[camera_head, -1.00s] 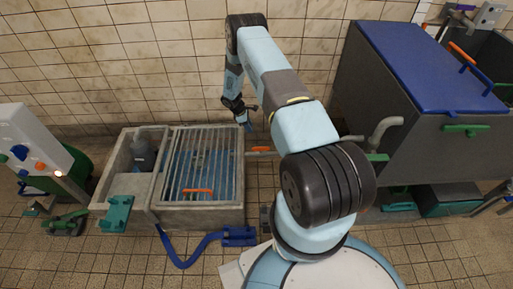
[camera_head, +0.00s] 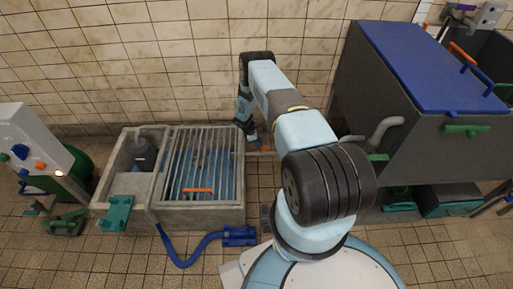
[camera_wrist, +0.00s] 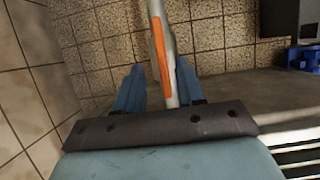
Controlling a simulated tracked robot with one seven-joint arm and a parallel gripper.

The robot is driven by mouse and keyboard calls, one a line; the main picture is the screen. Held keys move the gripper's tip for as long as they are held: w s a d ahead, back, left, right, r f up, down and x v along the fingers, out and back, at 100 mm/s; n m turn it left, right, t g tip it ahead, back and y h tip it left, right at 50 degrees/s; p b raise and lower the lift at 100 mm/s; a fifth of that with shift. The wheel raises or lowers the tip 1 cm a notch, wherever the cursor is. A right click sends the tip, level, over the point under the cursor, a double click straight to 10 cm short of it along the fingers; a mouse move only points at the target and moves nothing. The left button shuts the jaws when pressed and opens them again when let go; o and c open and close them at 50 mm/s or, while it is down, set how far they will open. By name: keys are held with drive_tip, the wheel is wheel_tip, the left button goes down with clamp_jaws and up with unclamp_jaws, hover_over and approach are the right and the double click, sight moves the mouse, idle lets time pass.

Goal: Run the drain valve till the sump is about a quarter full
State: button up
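The sump is a concrete pit (camera_head: 201,214) under a metal grating with an orange handle, at left centre. Blue water (camera_head: 215,178) shows between the bars; its depth is hard to judge. An orange lever (camera_head: 266,149) lies on the pipe just right of the pit, partly hidden by my arm. In the wrist view the orange lever (camera_wrist: 161,58) runs along a pale pipe (camera_wrist: 168,30). My gripper (camera_wrist: 158,88) has its two blue fingers apart, with the lever and pipe seen between them; contact cannot be told. In the head view my gripper (camera_head: 253,138) is at the pit's right edge.
A dark tank with a blue lid (camera_head: 425,65) stands at right. A grey control panel (camera_head: 32,145) is at far left. A dark pump (camera_head: 144,153) sits in the left compartment. A blue hose (camera_head: 180,255) lies on the tiled floor in front. The tiled wall is close behind.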

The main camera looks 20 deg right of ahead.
drive_tip(key=shift+x, duration=1.4)
drive_tip(key=shift+c, duration=0.4)
drive_tip(key=shift+r, duration=0.1)
clamp_jaws()
